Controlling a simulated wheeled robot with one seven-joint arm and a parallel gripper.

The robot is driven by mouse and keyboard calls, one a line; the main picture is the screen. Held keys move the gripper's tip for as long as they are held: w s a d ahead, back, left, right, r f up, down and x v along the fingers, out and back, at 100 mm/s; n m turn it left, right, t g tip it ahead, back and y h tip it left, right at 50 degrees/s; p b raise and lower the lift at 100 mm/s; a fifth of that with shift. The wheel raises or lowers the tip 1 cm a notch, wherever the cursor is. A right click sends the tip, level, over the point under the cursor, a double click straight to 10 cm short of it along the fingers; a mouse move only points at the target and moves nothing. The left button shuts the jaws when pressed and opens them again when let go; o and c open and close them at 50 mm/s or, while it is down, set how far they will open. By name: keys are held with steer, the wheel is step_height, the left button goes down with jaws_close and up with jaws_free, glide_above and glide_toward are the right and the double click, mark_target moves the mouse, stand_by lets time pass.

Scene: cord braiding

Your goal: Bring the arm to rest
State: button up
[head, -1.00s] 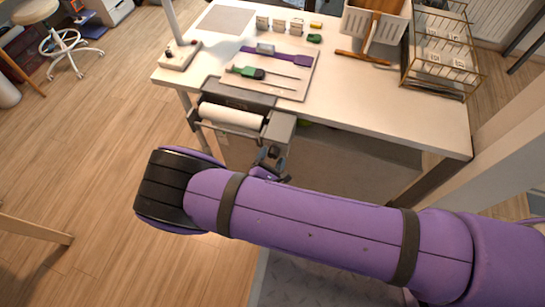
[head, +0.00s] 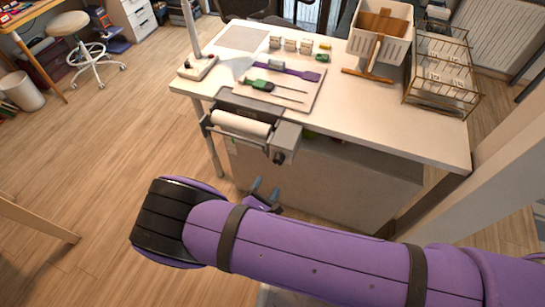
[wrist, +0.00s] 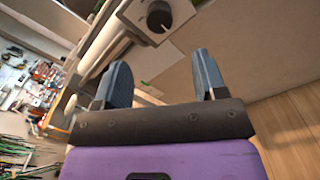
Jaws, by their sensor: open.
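My gripper (head: 265,190) is open and empty in the head view, in front of the table's front edge and below the clamped roller device. In the wrist view my gripper (wrist: 162,85) shows its two blue-grey fingers spread apart with nothing between them. My purple arm (head: 310,245) stretches across the bottom of the head view, and its elbow hides part of the floor.
A white table (head: 380,105) holds a board with tools, a white crate (head: 393,45) and a wire rack (head: 445,80). The roller device (head: 240,124) juts from its front edge. A stool (head: 68,25) stands at the far left. Wood floor (head: 110,115) lies open on the left.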

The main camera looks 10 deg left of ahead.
steer(key=w+d+r+m+g+h, duration=0.3)
steer(key=w+d+r+m+h, duration=0.15)
steer(key=r, duration=0.55)
steer(key=w+d+r+m+g+h, duration=0.35)
steer(key=w+r+m, duration=0.2)
steer(key=r, duration=0.45)
steer(key=w+d+r+m+g, duration=0.1)
steer(key=d+r+m+g, duration=0.3)
steer(key=d+r, duration=0.4)
steer(key=w+d+r+m+g, duration=0.25)
steer(key=d+r+g, duration=0.2)
steer(key=r, duration=0.45)
steer(key=s+d+r+m+g+y, duration=0.1)
steer(key=s+d+r+m+y, duration=0.25)
steer(key=d+r, duration=0.4)
steer(key=s+d+r+m+g+y, duration=0.1)
steer(key=s+d+r+m+y, duration=0.2)
steer(key=d+r, duration=0.45)
steer(key=s+d+r+m+t+y, duration=0.2)
steer(key=s+d+r, duration=0.1)
steer(key=s, duration=0.5)
steer(key=s+d+r+m+t+y, duration=0.1)
steer(key=s+d+r, duration=0.3)
steer(key=s, duration=0.4)
steer(key=shift+s+d+r+m+t+y, duration=0.3)
steer(key=shift+s+r+m+t+y, duration=0.1)
steer(key=shift+m+t, duration=0.45)
